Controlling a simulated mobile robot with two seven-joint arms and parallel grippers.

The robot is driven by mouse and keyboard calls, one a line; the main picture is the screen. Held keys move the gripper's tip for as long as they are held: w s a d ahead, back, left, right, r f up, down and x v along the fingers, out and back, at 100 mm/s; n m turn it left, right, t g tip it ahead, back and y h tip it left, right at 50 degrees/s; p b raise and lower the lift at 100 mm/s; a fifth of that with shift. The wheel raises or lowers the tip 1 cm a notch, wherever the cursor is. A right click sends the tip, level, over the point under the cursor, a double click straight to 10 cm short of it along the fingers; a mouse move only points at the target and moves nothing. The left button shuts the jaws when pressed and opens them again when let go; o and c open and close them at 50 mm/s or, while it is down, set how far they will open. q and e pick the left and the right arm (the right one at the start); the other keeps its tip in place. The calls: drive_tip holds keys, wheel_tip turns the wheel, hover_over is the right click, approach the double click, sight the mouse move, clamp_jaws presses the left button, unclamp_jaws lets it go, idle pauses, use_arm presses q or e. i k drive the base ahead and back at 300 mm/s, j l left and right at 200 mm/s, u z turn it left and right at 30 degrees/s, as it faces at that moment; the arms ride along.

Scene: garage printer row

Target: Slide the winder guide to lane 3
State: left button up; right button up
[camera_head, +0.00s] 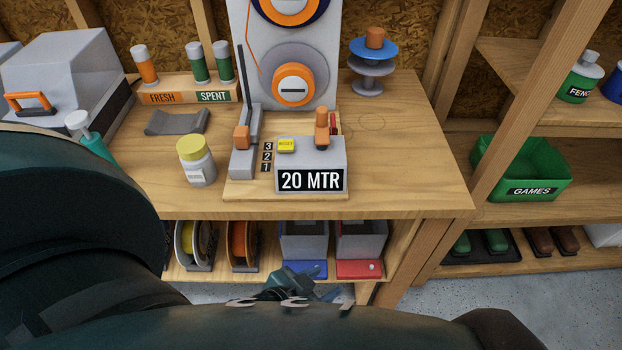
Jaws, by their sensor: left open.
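The winder guide (242,138), an orange-topped grey block, stands on a grey rail at the left of the winder's wooden base. Beside it a black lane strip (267,157) reads 3, 2, 1 from back to front. My right gripper is not in view.
The grey winder box (322,157) labelled 20 MTR, with a yellow button and orange lever, is right of the guide. A yellow-lidded jar (196,160) stands close on the left. Spools and bins fill the shelf (397,256) below.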

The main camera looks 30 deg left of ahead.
sight(242, 137)
drive_tip(key=u, duration=1.45)
